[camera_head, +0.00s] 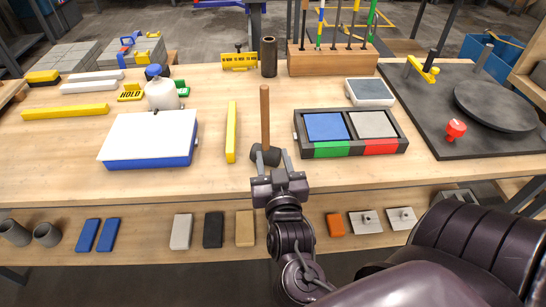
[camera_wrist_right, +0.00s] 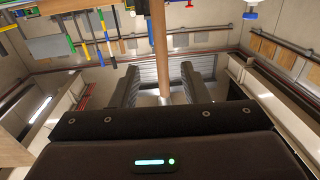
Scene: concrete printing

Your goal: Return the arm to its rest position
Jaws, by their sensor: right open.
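My right gripper (camera_head: 272,160) is at the table's front edge, in the lower middle of the head view. Its two fingers are spread, one on each side of the dark head of a mallet (camera_head: 265,118), whose wooden handle extends up the picture. I cannot tell whether the fingers touch the mallet. In the right wrist view the open fingers (camera_wrist_right: 162,85) stand apart, with the wooden handle (camera_wrist_right: 159,45) showing between them. My right arm reaches in from the lower right. My left gripper is not in view.
The wooden table (camera_head: 60,150) holds a white-topped blue box (camera_head: 150,138), a yellow bar (camera_head: 231,132) and a two-compartment tray (camera_head: 299,132) near the gripper. A dark mat with a round plate (camera_head: 497,106) is at right. A lower shelf (camera_head: 150,240) carries several small blocks.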

